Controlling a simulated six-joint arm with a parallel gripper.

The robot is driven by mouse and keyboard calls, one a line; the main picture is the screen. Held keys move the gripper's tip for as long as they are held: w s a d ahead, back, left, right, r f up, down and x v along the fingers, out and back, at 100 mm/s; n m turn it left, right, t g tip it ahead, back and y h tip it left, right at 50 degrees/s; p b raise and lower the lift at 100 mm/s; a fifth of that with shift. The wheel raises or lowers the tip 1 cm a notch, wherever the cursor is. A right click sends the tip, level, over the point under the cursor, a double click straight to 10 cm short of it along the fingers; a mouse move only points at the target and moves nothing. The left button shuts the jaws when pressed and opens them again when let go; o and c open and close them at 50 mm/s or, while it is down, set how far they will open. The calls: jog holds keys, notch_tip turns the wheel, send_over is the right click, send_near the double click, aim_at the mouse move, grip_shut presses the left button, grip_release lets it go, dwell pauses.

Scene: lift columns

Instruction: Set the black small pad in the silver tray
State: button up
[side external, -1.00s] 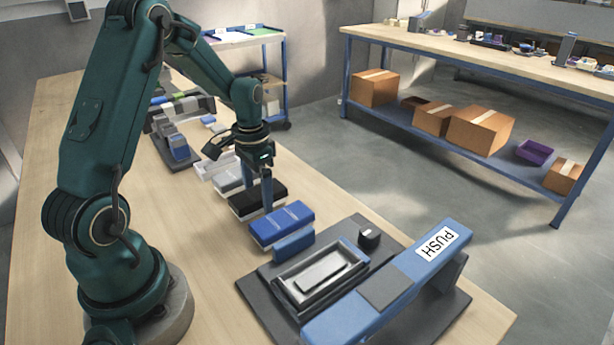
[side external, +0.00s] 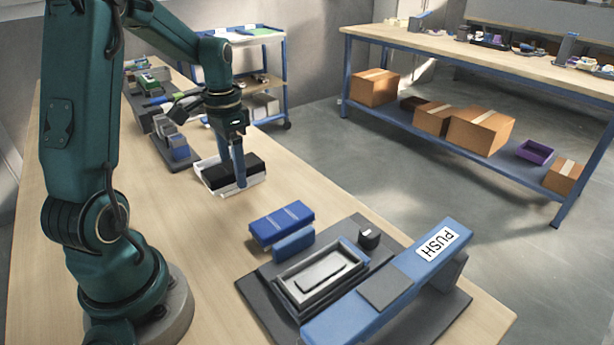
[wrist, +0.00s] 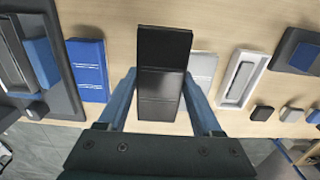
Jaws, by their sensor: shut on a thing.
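My gripper (side external: 239,175) is shut on the black pad (side external: 218,176) and holds it above the table. In the wrist view the black pad (wrist: 163,48) lies lengthwise between the two blue fingers (wrist: 162,95). The silver tray (side external: 325,272), a shallow metal tray with a raised rim, sits on the dark base plate at the front, well away from my gripper. A part of it shows at the left edge of the wrist view (wrist: 14,50). The tray looks empty of pads. Its far rim is clear in the side view.
A blue pad (side external: 281,222) lies between my gripper and the tray. A blue bar marked PUSH (side external: 400,280) and a small black block (side external: 369,238) flank the tray. A white tray (wrist: 243,80) and a grey pad (wrist: 203,68) lie beside the held pad.

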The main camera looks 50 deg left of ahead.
aim_at(230, 169)
jog(key=s+a+r, duration=0.4)
jog(key=s, duration=0.2)
jog(key=w+d+n, duration=0.4)
jog(key=w+n, duration=0.1)
jog(key=shift+d+r, duration=0.35)
jog(key=shift+d, duration=0.05)
jog(key=w+d+m, duration=0.2)
jog(key=d+m, duration=0.3)
jog(key=d, duration=2)
jog(key=shift+w+a+f, duration=0.1)
jog(key=shift+a+f, duration=0.05)
jog(key=shift+f, duration=2.8)
jog(key=shift+f, duration=0.55)
